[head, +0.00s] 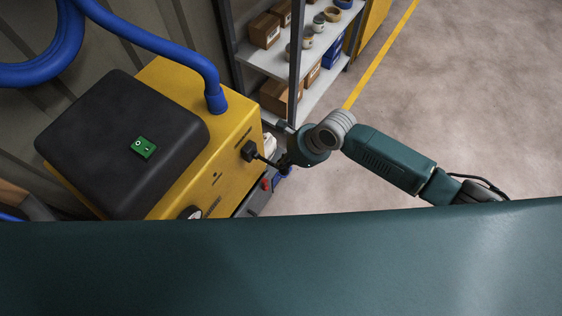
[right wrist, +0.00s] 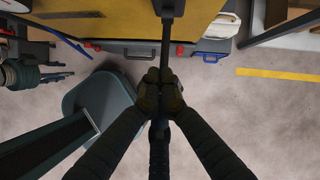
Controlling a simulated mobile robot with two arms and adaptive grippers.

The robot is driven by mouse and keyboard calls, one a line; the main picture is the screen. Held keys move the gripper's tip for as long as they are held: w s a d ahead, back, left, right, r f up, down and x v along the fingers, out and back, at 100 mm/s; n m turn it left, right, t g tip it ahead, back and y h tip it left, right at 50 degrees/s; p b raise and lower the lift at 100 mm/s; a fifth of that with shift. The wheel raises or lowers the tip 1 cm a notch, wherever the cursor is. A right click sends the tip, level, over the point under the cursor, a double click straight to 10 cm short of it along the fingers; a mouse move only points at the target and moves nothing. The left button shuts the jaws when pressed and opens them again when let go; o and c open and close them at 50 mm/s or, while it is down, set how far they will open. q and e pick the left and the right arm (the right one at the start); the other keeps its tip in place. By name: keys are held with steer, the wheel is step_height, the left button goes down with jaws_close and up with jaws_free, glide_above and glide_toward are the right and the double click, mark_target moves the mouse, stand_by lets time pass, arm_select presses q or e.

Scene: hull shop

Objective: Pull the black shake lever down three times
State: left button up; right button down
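The black shake lever (head: 264,160) sticks out from a black block on the yellow machine's side panel. In the right wrist view the lever's rod (right wrist: 166,45) runs down from the block at the top edge, and its dark grip shows below the fingers. My right gripper (right wrist: 160,92) is shut around the lever, with a finger on each side. In the head view the right gripper is mostly hidden behind its wrist. My left gripper (right wrist: 58,77) seems to show small at the left of the right wrist view, away from the lever; its opening is unclear.
A grey case with a blue handle lies low beside the machine. Floor at right is clear.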

steer(key=shift+s+d+f+b, duration=0.2)
steer(key=shift+f, duration=0.5)
steer(key=shift+s+d+f+b, duration=0.15)
steer(key=shift+d+f, duration=0.05)
steer(key=shift+f, duration=0.5)
stand_by(1.0)
stand_by(0.4)
steer(key=shift+w+a+r+p, duration=0.25)
steer(key=shift+a+r+p, duration=0.05)
steer(key=shift+r+p, duration=0.85)
steer(key=shift+w+a+r+p, duration=0.3)
steer(key=shift+r+p, duration=0.65)
steer(key=shift+p, duration=0.4)
steer(key=shift+w+a+r+p, duration=0.2)
steer(key=shift+a+r+p, duration=0.15)
steer(key=shift+r+p, duration=0.8)
steer(key=shift+f, duration=0.1)
steer(key=r+p, duration=0.1)
steer(key=a+r+p, duration=0.1)
steer(key=r+p, duration=0.1)
steer(key=w+r+p, duration=0.1)
steer(key=shift+a+r, duration=0.2)
steer(key=shift+r, duration=0.15)
